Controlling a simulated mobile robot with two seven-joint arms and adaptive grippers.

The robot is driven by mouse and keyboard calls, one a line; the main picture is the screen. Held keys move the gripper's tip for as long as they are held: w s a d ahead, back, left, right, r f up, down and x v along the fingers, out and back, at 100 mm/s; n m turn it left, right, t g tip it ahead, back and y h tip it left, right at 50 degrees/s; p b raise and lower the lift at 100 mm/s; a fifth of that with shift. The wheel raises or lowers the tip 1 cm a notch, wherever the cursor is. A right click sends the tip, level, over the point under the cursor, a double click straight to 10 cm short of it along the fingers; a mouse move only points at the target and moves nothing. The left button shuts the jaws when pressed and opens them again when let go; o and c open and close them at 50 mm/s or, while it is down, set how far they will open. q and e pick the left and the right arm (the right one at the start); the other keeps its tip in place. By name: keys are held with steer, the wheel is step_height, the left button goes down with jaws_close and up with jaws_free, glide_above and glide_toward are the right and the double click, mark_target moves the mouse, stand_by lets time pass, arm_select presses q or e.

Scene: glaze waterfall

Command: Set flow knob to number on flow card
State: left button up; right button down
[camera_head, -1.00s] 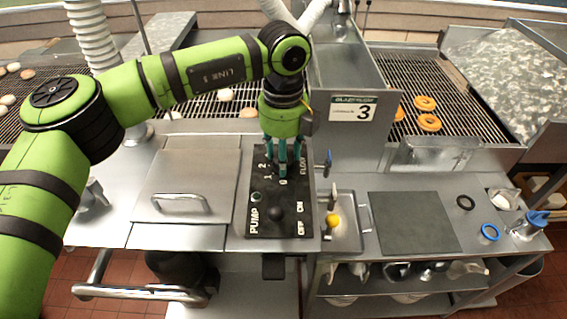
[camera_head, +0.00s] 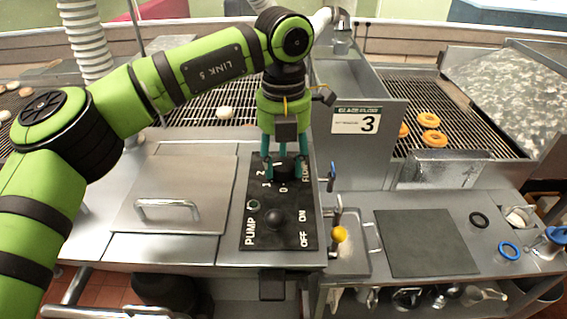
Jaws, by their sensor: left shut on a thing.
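The flow card (camera_head: 357,121) is a white card with a dark green header and a large black 3, on the grey metal panel right of my left gripper. The black control panel (camera_head: 262,226) carries the words PUMP, OFF, ON and FLOW, with dial numbers in its upper part. My left gripper (camera_head: 285,176) points down there and is shut on the dark flow knob (camera_head: 286,165), its teal fingers on either side. The knob's pointer direction is hidden. A black pump knob (camera_head: 273,218) sits lower on the panel. My right gripper is not in view.
A yellow-knobbed lever (camera_head: 339,235) stands right of the panel by a small tray. A dark mat (camera_head: 425,243) and blue ring (camera_head: 508,250) lie farther right. A handled metal lid (camera_head: 170,195) is left. Orange donuts (camera_head: 431,139) lie on the back conveyor.

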arm_select(q)
steer(key=m, duration=0.6)
steer(key=shift+s+f, duration=0.1)
steer(key=shift+f, duration=0.15)
steer(key=m, duration=0.6)
steer(key=shift+m, duration=0.3)
steer(key=o, duration=1.1)
steer(key=shift+o, duration=0.2)
steer(key=shift+r, duration=0.1)
steer(key=shift+r, duration=0.1)
